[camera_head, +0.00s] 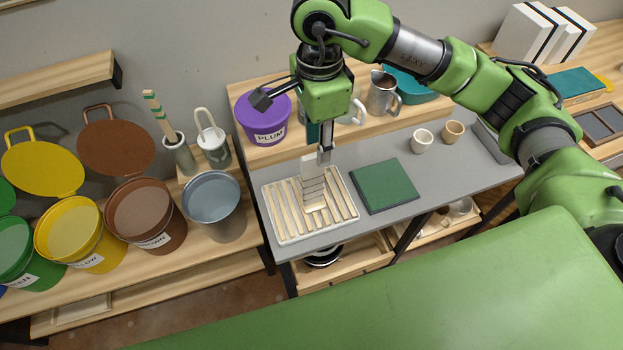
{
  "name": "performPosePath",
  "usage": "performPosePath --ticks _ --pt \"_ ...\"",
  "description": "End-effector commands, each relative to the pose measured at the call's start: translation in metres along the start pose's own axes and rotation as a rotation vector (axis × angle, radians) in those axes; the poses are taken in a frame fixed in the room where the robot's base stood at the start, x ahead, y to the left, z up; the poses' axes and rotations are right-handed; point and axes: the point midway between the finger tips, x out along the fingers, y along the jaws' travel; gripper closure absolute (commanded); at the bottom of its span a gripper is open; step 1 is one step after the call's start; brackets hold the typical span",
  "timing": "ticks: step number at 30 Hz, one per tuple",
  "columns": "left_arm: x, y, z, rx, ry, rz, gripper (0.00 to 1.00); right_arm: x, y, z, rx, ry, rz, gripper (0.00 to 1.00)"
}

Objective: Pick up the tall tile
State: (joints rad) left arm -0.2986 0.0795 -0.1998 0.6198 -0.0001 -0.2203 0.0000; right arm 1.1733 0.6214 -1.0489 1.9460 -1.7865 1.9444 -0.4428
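A tall pale tile (312,168) stands upright in the cream slatted rack (283,230) on the grey table, with a row of stepped pale edges in front of it. My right gripper (325,155) points down from above, with its fingertips at the tile's upper right edge. The gripper is seen nearly edge-on, so I cannot tell whether its fingers are apart or closed on the tile. My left gripper is not in view.
A green square mat (384,186) lies right of the rack. Two small cups (421,140) stand behind it. A purple PLUM bucket (263,117) and a metal pitcher (382,93) are on the back shelf. Open glaze buckets (145,214) line the left bench.

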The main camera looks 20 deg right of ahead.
Motion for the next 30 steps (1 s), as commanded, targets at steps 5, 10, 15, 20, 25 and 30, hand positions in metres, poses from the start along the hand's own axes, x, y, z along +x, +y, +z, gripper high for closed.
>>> performPosePath --ticks 5,10,15,20,25,30 --pt "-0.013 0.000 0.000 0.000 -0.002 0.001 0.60 0.035 0.002 0.001 -0.001 -0.002 0.007 0.69" --pt "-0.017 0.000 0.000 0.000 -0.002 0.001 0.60 0.057 0.001 0.002 0.000 -0.004 0.004 0.69" --pt "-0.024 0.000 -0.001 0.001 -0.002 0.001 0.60 0.067 0.000 0.003 -0.002 -0.004 0.005 0.69" --pt "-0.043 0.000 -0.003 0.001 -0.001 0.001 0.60 0.088 -0.004 0.008 -0.002 -0.004 0.008 0.69" --pt "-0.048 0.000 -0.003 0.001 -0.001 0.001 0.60 0.110 -0.005 0.009 -0.002 -0.004 0.004 0.69" --pt "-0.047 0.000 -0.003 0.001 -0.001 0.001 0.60 0.115 -0.006 0.009 -0.003 -0.005 0.001 0.69"
